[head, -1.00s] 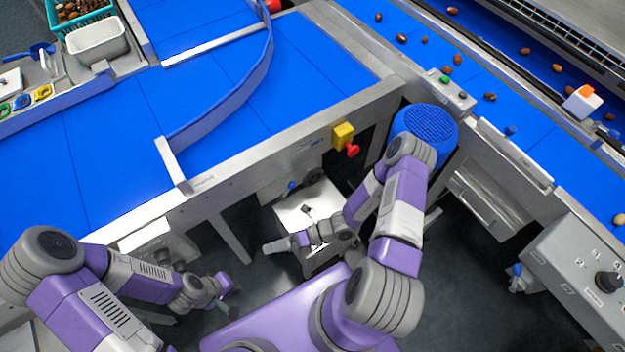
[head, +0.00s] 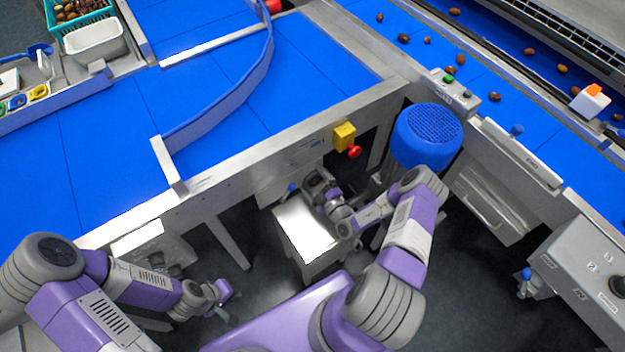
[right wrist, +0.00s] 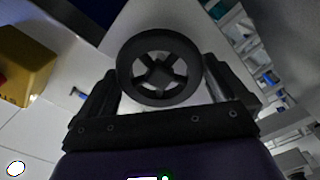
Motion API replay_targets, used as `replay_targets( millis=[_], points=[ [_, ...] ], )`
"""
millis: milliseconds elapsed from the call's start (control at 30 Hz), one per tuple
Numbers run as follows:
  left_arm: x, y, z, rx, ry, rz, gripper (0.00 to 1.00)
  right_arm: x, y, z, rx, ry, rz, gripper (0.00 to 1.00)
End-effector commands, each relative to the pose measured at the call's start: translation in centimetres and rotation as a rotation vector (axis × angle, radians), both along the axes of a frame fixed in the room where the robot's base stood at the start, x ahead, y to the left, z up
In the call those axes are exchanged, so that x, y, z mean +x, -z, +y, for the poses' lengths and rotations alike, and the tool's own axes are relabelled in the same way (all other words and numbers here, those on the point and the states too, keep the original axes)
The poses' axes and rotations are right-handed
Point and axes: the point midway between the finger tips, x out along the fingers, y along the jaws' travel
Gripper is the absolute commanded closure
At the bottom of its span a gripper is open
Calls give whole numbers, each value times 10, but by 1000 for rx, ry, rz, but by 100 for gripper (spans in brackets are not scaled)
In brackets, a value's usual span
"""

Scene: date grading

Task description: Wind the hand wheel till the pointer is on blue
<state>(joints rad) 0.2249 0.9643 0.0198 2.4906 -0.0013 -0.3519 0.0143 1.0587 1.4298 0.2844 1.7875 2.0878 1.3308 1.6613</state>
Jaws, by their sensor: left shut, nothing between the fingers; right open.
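The black hand wheel (right wrist: 158,67), with spokes and an open ring, faces the right wrist camera. My right gripper (right wrist: 160,85) is open, with one finger on each side of the wheel; I cannot tell whether they touch it. In the head view my right gripper (head: 314,181) is by the side panel under the blue conveyor, and the wheel is not clearly made out there. The pointer and its blue mark do not show in either view. My left gripper (head: 229,294) is shut and empty at lower left, well away from the wheel.
A yellow box (head: 344,136) with a red button is on the conveyor frame just above my right gripper. A small blue-tipped part (head: 291,187) is left of it. A pale box (head: 306,232) stands below.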

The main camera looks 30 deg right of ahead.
Motion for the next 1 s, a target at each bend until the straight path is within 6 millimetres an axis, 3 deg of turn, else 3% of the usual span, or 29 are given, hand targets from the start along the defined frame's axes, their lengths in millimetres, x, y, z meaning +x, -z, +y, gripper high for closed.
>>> replay_targets(
  millis=[367, 600, 1000],
  points=[
    [0, 1, 0, 0, 0, 0, 100, 10, 0, 1, 0, -2, 1, 0],
    [0, 1, 0, 0, 0, 0, 100, 9, 0, 1, 0, -1, 0, 33],
    [0, -1, 0, 0, 0, 0, 100, 9, 0, 1, -83, -1, -7, 33]
  ],
)
